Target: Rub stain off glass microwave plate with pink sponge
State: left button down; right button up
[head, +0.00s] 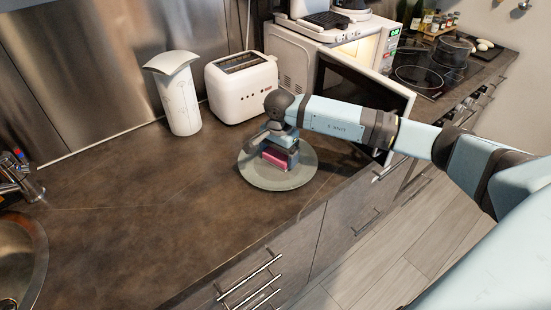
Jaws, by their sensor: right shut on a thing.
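The round glass microwave plate (263,181) lies on the dark countertop near its front edge. The pink sponge (274,158) is over the middle of the plate, partly covered by my right gripper (277,155). My right gripper is shut on the sponge and points down. The sponge looks to be at the plate's surface, but I cannot tell whether it touches. The stain is not visible; the gripper and sponge hide part of the plate. My left gripper is not in view.
A white toaster (242,88) and a white canister (177,95) stand behind. The microwave (288,60) has its door (350,95) open near my right arm. A sink (18,262) is at left, a stove (428,72) at back right. The counter's left middle is clear.

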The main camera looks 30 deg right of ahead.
jog(key=shift+w+d+f, duration=0.2)
jog(key=shift+w+d, duration=0.05)
jog(key=shift+d, duration=0.35)
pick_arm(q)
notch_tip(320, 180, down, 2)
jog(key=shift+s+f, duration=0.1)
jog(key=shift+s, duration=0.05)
pick_arm(e)
jog(key=shift+r+p, duration=1.4)
jog(key=shift+r, duration=1.55)
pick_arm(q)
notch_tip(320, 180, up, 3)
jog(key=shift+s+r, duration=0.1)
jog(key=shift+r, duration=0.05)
pick_arm(e)
jog(key=shift+r, duration=0.2)
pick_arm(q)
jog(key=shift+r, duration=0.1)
pick_arm(e)
jog(key=shift+r, duration=0.1)
jog(key=shift+r, duration=0.2)
pick_arm(q)
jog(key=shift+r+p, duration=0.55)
jog(key=shift+p, duration=0.1)
pick_arm(e)
jog(key=shift+r, duration=1.25)
jog(key=shift+a, duration=0.1)
